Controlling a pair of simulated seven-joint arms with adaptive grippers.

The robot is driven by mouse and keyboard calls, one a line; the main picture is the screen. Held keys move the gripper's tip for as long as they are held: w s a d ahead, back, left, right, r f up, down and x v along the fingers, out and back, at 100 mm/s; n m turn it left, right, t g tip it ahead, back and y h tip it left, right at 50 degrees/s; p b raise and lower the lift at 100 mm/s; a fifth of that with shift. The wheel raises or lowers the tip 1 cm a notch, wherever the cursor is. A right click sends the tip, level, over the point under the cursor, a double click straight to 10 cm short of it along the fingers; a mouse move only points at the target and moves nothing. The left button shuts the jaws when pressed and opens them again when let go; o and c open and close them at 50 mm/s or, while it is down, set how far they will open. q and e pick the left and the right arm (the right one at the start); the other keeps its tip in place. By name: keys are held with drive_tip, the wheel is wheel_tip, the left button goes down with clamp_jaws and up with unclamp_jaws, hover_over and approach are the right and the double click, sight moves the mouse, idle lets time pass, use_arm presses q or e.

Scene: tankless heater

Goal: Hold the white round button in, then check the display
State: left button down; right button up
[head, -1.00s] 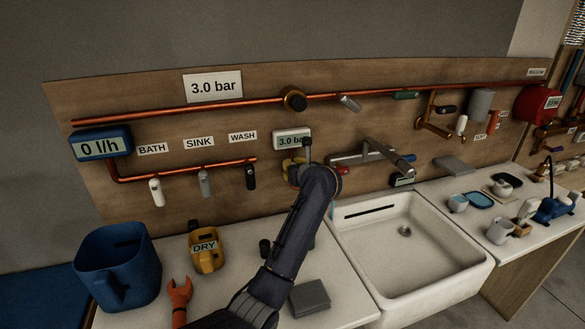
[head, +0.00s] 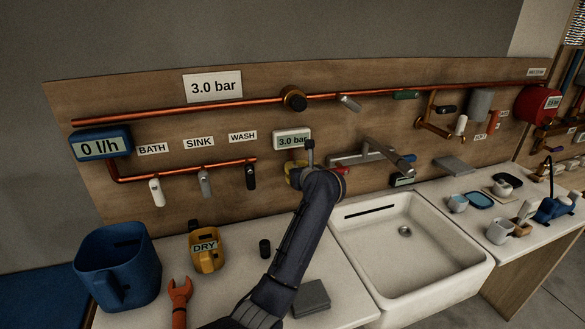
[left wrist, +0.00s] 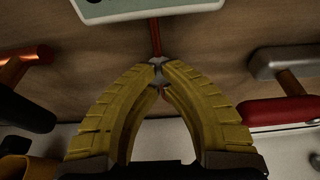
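My left gripper (head: 293,170) is just below this display, mostly hidden by my arm in the head view. In the left wrist view its yellow fingers (left wrist: 158,72) converge and their tips meet at the pipe's lower end. A small pale part shows at the tips; I cannot tell whether it is the white round button. My right gripper is out of view.
A mixer tap (head: 380,155) and white sink (head: 410,285) are to the right. A blue jug (head: 118,270), yellow DRY cup (head: 206,250) and orange wrench (head: 180,300) stand or lie left on the counter. The flow display (head: 100,146) reads 0 l/h.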

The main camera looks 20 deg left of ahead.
use_arm(q)
drive_tip(key=shift+s+d, duration=0.55)
drive_tip(key=shift+s, duration=0.3)
drive_tip(key=shift+s+d, duration=0.55)
drive_tip(key=shift+s, duration=0.3)
